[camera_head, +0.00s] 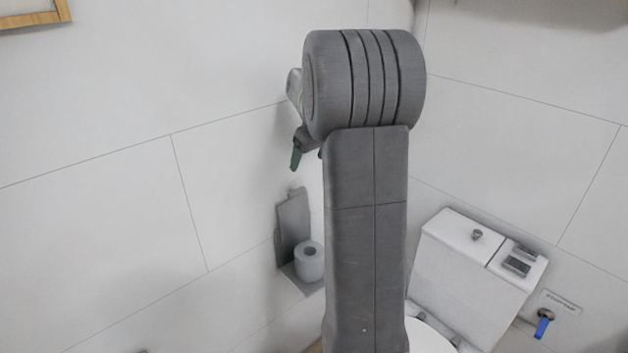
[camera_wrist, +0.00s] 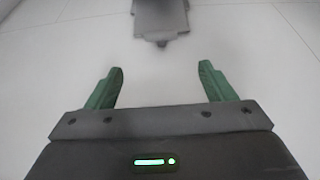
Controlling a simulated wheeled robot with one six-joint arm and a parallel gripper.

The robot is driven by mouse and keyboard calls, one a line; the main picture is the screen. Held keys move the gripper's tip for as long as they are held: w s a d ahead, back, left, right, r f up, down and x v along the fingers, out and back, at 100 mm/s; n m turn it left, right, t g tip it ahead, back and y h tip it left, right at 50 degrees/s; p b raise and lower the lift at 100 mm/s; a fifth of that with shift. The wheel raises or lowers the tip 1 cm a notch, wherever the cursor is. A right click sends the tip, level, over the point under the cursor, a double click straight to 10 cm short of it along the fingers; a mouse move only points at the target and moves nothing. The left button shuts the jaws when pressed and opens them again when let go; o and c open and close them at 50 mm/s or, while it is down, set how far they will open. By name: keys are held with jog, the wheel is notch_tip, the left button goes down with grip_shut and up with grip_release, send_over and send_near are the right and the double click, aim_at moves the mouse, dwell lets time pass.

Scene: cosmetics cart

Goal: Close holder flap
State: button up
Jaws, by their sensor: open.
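The holder flap (camera_head: 293,218) is a grey plate standing raised against the wall in the head view. Below it, the grey holder (camera_head: 289,271) bears a white toilet paper roll (camera_head: 309,262). In the wrist view the flap (camera_wrist: 160,16) appears as a blurred grey plate at the top edge, with a small tab at its near end. My gripper (camera_wrist: 161,68) is open and empty, its two green fingers apart and short of the flap. In the head view one green finger (camera_head: 296,157) shows above the flap; the rest of my gripper is hidden behind my arm.
A wooden frame (camera_head: 35,18) hangs at the upper left. The tiled wall around the holder is bare.

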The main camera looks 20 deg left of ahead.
aim_at(298, 191)
jog(key=p+x, duration=0.2)
jog(key=x, duration=1.1)
jog(key=shift+s+f, duration=0.1)
jog(key=c, duration=1.4)
jog(key=shift+d+f+b, duration=0.1)
jog(key=shift+b, duration=0.2)
